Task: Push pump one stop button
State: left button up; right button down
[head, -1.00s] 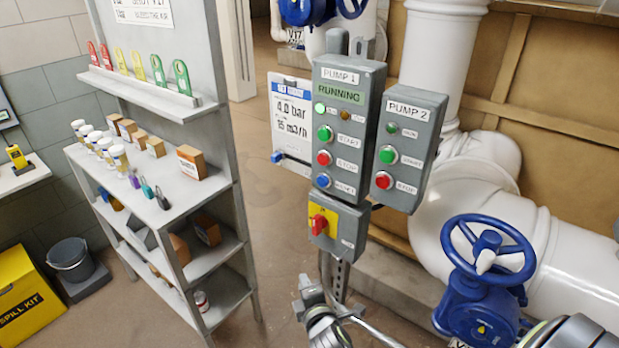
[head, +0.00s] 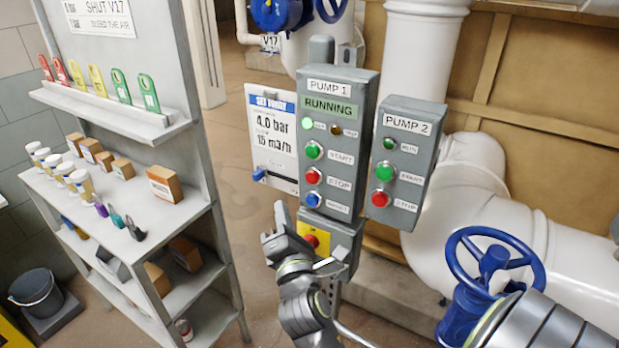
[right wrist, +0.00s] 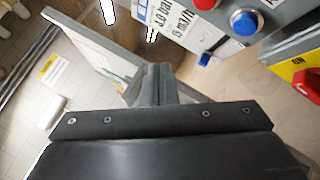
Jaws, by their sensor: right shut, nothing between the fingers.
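The pump 1 panel (head: 338,135) is a grey box with a lit green RUNNING sign. Its red stop button (head: 313,176) sits below the green start button (head: 314,150) and above the blue reset button (head: 313,198). My right gripper (head: 274,222) is shut and empty, below and left of the stop button and apart from it. In the right wrist view its fingers (right wrist: 156,82) point up the picture. A red button (right wrist: 206,3) is cut by the top edge there, beside the blue button (right wrist: 244,21). My left gripper is not in view.
The pump 2 panel (head: 406,160) with its own red button stands close on the right. A yellow plate with a red switch (head: 311,240) is partly hidden by my gripper. A white setpoint board (head: 272,138) and a shelf (head: 150,215) are on the left.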

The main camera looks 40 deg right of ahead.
aim_at(306, 175)
jog(key=w+d+b, duration=0.1)
jog(key=w+d, duration=0.2)
jog(key=d, duration=0.5)
jog(key=shift+w, duration=0.3)
jog(key=shift+d, duration=0.15)
dwell(1.9)
jog(key=shift+w+d, duration=0.15)
jog(key=shift+d, duration=0.2)
jog(key=shift+w+d, duration=0.15)
jog(key=shift+d, duration=0.2)
dwell(0.7)
jog(key=shift+a, duration=0.1)
jog(key=shift+s+a, duration=0.35)
jog(key=shift+a, duration=0.35)
